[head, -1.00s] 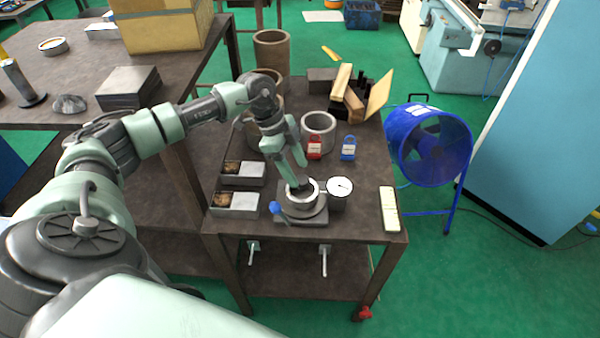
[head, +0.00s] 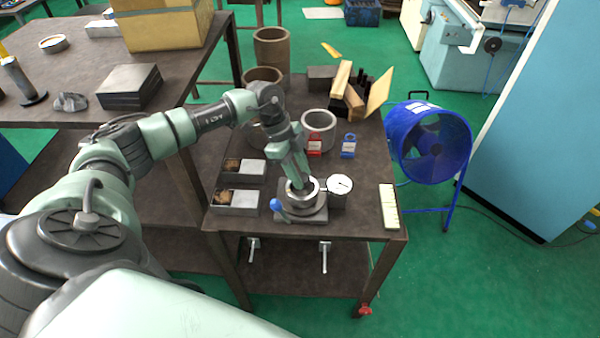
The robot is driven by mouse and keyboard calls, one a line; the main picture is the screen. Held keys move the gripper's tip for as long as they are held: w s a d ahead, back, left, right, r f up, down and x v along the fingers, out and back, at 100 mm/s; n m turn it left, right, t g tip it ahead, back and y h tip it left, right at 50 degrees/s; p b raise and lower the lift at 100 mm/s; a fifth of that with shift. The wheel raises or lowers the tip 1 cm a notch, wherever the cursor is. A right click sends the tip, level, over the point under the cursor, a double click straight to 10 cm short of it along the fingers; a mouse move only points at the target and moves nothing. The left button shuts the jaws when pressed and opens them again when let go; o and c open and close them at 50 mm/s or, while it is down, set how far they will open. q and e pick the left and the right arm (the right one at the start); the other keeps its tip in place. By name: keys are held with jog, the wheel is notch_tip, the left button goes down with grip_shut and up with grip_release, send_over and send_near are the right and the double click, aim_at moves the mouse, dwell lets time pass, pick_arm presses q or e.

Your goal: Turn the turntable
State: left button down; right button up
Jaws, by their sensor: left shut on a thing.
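The turntable (head: 303,203) is a small grey round chuck with a pale ring on top. It sits on a square dark base plate (head: 301,217) near the front edge of the brown table. A lever with a blue knob (head: 276,204) sticks out at its left. A round white dial gauge (head: 340,184) stands at its right, touching or very close. My left gripper (head: 303,187) points down into the top of the turntable and is shut on it. The fingertips are mostly hidden by the ring and my wrist. My right gripper is not in view.
Two open boxes (head: 236,200) lie left of the turntable. Red (head: 315,145) and blue (head: 348,146) padlock-like tags and a grey ring (head: 319,125) stand behind it. A pale block (head: 388,206) lies at the right edge. A blue fan (head: 430,143) stands on the floor at right.

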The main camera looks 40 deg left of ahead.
pick_arm(q)
jog(key=m+g, duration=0.1)
jog(key=m, duration=0.2)
jog(key=shift+w, duration=0.1)
jog(key=c, duration=0.9)
grip_release()
jog(key=shift+c, duration=0.2)
jog(key=b+v, duration=0.2)
jog(key=v, duration=0.6)
